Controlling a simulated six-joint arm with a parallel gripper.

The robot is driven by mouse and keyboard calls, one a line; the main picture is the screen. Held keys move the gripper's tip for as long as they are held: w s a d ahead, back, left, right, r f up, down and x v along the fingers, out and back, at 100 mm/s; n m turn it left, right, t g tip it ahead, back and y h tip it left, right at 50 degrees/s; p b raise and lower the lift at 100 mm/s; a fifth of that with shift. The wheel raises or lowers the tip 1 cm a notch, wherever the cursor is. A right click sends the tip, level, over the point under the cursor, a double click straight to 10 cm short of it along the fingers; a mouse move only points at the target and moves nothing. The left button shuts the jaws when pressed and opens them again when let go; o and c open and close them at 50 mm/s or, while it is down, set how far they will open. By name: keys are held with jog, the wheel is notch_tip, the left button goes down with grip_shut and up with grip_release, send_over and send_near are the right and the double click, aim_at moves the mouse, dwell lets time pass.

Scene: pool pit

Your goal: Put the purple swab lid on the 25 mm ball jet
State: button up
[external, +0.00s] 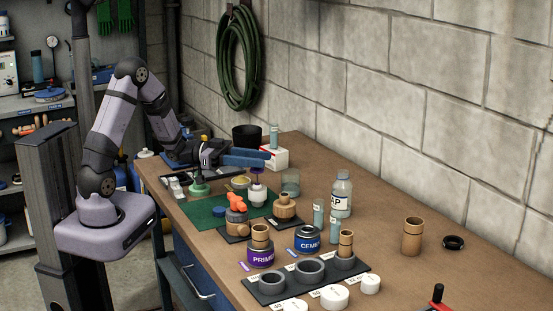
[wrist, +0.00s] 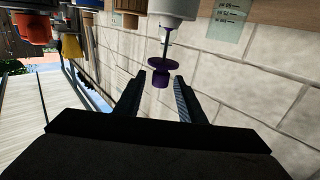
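The purple swab lid (wrist: 160,64) has a wide disc, a small knob and a thin stem. It stands with its stem towards a white body (wrist: 172,10), which shows in the external view (external: 257,193) on the green mat. The lid also shows there (external: 257,174). My gripper (wrist: 161,76) is open, with a finger on each side of the lid in the wrist view and a gap at both sides. I cannot tell which fitting is the 25 mm ball jet.
The green mat (external: 204,224) carries several small parts. A purple primer can (external: 261,256), a blue cement can (external: 307,239) and a tray of grey rings (external: 311,271) stand nearer the front. A clear cup (external: 290,183) stands close right of the lid. The table's right side is mostly clear.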

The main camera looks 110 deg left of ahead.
jog(key=shift+s, duration=1.75)
